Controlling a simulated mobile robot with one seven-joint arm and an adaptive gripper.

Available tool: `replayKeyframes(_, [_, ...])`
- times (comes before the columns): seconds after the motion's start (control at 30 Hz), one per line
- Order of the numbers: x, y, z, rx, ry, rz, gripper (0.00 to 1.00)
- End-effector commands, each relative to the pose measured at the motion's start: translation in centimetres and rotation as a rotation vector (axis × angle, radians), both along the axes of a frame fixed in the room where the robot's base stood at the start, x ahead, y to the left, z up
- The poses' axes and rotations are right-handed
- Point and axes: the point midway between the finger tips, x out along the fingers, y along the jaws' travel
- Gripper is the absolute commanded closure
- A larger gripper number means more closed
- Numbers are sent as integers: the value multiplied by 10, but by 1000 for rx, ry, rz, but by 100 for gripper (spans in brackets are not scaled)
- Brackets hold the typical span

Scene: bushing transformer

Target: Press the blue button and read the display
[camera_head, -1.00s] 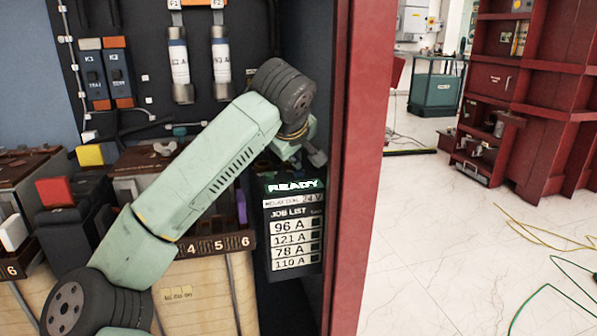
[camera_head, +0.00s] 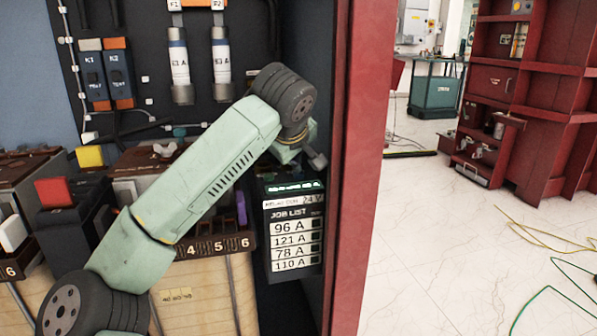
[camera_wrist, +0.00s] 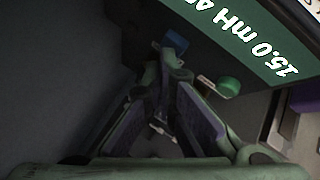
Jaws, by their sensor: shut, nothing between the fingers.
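The blue button (camera_wrist: 175,41) shows just beyond my gripper's fingertips in the wrist view; the tips overlap it, and I cannot tell whether they touch. My gripper (camera_wrist: 168,58) is shut and empty. The lit display (camera_wrist: 255,38) reads "15.0 mH 4…" at a slant; the rest is cut off by the frame. In the head view the display (camera_head: 295,187) carries a line of small text too fine to read, above the job list panel (camera_head: 296,238). My gripper (camera_head: 317,160) is small and partly hidden just above the device.
A green button (camera_wrist: 228,86) sits right of my fingers in the wrist view. The job list reads 96 A, 121 A, 78 A, 110 A. A red cabinet post (camera_head: 362,170) stands close right of my arm. A terminal row (camera_head: 215,244) lies below it.

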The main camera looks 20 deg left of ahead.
Motion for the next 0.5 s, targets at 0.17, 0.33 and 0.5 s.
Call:
replayKeyframes(0.17, [0,0,12,1,-1,1,100])
replayKeyframes(0.33, [0,0,17,0,0,0,100])
replayKeyframes(0.5, [0,0,16,0,0,0,100])
